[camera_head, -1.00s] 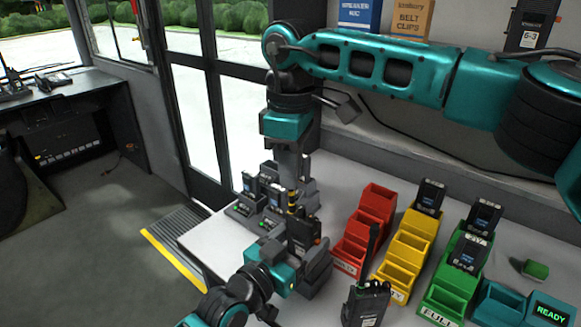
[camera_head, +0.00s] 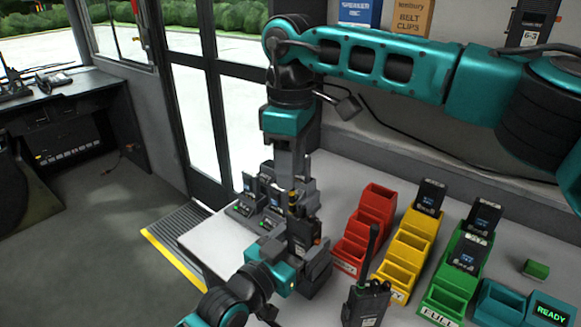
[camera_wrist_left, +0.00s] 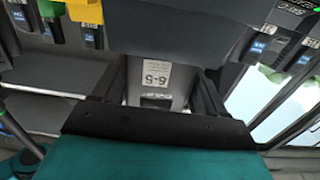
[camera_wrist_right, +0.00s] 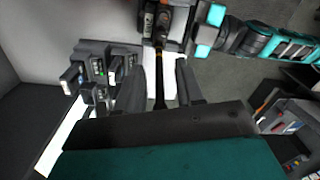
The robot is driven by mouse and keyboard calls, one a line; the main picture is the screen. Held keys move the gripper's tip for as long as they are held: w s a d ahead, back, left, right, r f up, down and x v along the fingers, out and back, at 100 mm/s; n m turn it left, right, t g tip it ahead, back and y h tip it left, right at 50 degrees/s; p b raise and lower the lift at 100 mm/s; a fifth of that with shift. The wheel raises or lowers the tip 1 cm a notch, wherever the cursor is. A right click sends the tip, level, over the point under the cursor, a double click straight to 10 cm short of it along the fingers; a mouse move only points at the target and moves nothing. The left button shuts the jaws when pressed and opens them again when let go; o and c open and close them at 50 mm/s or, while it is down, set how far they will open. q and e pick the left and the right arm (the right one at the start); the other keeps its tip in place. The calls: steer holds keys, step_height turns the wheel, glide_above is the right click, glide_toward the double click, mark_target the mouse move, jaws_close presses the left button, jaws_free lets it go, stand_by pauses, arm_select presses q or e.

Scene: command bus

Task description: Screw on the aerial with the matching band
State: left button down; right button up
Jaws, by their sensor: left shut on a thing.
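My left gripper (camera_head: 300,248) is shut on a dark handheld radio (camera_head: 306,232). In the left wrist view the radio's pale label (camera_wrist_left: 157,74) reads 6-5, between the two fingers. A thin black aerial (camera_wrist_right: 160,92) stands on the radio's top, with a yellow-orange band (camera_head: 292,198) near its lower end. My right gripper (camera_wrist_right: 168,75) points down over the radio, its fingers on either side of the aerial. In the right wrist view a gap shows between the aerial and one finger, so it looks open. The thread at the joint is too small to see.
Red bins (camera_head: 366,232), yellow bins (camera_head: 404,250) and green bins (camera_head: 450,285) stand to the right, some holding radios. Another radio with an aerial (camera_head: 366,303) stands at the front. Charger docks (camera_head: 246,212) are at the left. Bare tabletop (camera_head: 205,238) lies left of my grippers.

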steer(key=shift+a+r, duration=0.1)
steer(key=shift+r, duration=1.85)
steer(key=shift+o, duration=0.5)
